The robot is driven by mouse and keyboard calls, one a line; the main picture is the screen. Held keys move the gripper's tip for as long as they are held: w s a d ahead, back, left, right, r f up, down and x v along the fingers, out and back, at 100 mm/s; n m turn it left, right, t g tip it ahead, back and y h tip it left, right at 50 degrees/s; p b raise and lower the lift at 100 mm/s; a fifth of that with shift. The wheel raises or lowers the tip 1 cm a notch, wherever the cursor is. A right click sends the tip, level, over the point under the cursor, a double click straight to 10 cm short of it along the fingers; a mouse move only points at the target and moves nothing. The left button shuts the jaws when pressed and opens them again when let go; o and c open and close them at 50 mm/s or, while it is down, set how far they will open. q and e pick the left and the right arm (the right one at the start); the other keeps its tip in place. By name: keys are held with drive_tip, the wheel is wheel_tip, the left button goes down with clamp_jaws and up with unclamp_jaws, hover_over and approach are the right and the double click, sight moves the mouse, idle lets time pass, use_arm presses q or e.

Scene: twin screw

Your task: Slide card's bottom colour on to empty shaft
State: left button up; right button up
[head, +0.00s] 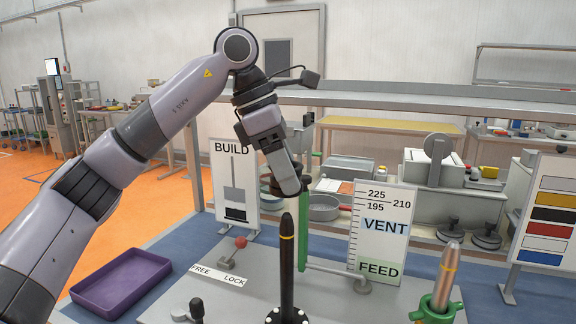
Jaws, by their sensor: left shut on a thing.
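The BUILD card (243,165) stands at the back left. It draws a shaft with a grey block above a black block at the bottom. A dark shaft (287,258) with a gold band stands upright in the middle on a round black flange; its visible length is bare. A second shaft (447,270), with a coppery tip, stands at the right inside a green collar (436,310). My left gripper (288,186) is above the dark shaft's tip, shut on a dark piece (267,191) mostly hidden by the fingers. My right gripper is not in view.
A green upright post (302,232) stands just behind the dark shaft. A VENT/FEED scale board (382,236) is to the right. A FREE/LOCK lever with a red knob (240,242) is at left, beyond it a purple tray (122,282). A colour-bar board (546,215) stands far right.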

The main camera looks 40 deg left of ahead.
sight(287, 242)
use_arm(q)
drive_tip(key=shift+f+b, duration=0.3)
drive_tip(key=shift+f, duration=0.35)
wheel_tip(287, 242, down, 2)
drive_tip(key=shift+b, duration=1.1)
drive_tip(key=shift+w+f+b, duration=0.1)
drive_tip(key=shift+f+b, duration=0.65)
drive_tip(key=shift+f, duration=0.75)
drive_tip(key=shift+f, duration=0.1)
drive_tip(key=shift+f+b, duration=2.25)
drive_tip(key=shift+f, duration=1.3)
drive_tip(key=o, duration=1.4)
drive_tip(key=shift+c, duration=0.2)
drive_tip(key=shift+f, duration=0.1)
